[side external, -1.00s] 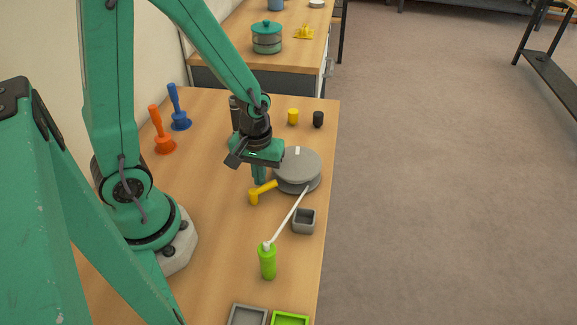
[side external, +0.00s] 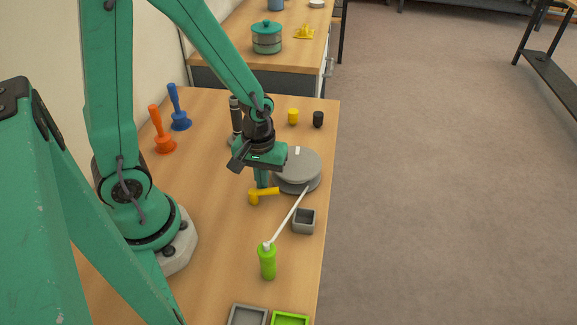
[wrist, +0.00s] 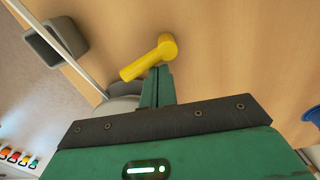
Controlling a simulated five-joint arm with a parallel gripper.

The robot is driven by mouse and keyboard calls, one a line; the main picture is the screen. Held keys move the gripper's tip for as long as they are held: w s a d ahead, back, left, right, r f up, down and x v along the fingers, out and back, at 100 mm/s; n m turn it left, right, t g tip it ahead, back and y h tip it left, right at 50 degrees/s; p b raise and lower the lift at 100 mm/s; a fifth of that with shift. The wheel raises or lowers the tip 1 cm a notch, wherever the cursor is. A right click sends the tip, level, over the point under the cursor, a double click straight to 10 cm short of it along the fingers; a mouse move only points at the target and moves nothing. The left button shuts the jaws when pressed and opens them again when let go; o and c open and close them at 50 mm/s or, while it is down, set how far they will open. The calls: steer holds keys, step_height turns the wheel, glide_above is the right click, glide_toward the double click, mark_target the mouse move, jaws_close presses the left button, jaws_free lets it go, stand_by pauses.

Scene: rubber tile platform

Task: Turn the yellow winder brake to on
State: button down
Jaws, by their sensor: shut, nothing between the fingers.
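The yellow winder brake (side external: 266,193) is a small upright post with a lever arm pointing right in the side view, toward the round grey winder (side external: 298,165). The brake also shows in the wrist view (wrist: 148,58), just beyond my fingertips. My gripper (side external: 262,184) points down, shut and empty, right beside the lever on its far side. In the wrist view my fingertips (wrist: 164,72) sit against or very close to the lever; I cannot tell if they touch. The winder is partly hidden behind my gripper in the wrist view. No on or off marking is readable.
A white rod (side external: 287,217) runs from the winder to a green bottle-like post (side external: 267,262). A grey open box (side external: 304,221) stands beside it. Yellow (side external: 293,117) and black (side external: 318,119) cylinders and orange (side external: 163,142) and blue (side external: 179,122) plunger-like objects stand farther back.

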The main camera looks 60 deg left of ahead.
steer(key=shift+s+d, duration=0.15)
steer(key=shift+d, duration=0.1)
stand_by(0.3)
step_height(320, 180, up, 7)
stand_by(1.0)
steer(key=s+r+m+t, duration=0.1)
steer(key=r+m+t, duration=0.1)
steer(key=r+m, duration=0.2)
steer(key=s+a+r+m+t, duration=0.1)
steer(key=s+r+m+t, duration=0.1)
steer(key=r, duration=0.9)
steer(key=shift+s+a+m+t, duration=0.15)
steer(key=shift+s+m+t, duration=0.15)
steer(key=shift+m+t, duration=0.6)
